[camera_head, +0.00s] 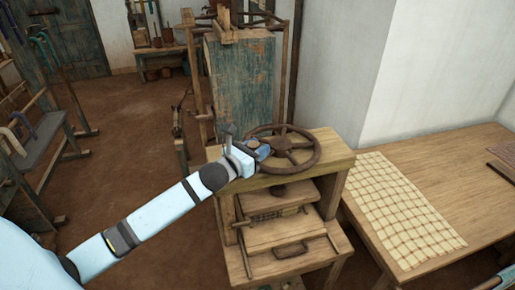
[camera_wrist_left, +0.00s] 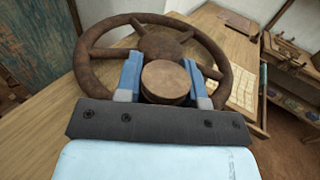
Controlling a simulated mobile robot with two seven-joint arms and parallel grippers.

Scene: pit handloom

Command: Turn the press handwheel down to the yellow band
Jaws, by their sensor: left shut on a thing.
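The press handwheel (camera_head: 303,135) is a dark brown spoked wheel lying flat on top of the wooden press (camera_head: 335,153). In the left wrist view, the wheel rim (camera_wrist_left: 232,80) and spokes show beyond my fingers. A round brown knob (camera_wrist_left: 166,80) stands on the near side of the wheel. My left gripper (camera_head: 256,147) is shut on this knob, with one blue finger on each side of it in the left wrist view (camera_wrist_left: 166,84). Below the wheel, the press plate (camera_head: 275,213) sits between the side posts. I cannot make out a yellow band.
A wooden table (camera_head: 440,170) with a checked cloth (camera_head: 405,212) stands right of the press. A worn blue-green cabinet (camera_head: 240,85) stands behind it. A rack with a grey shelf (camera_head: 38,140) is at the left. The brown floor between is open.

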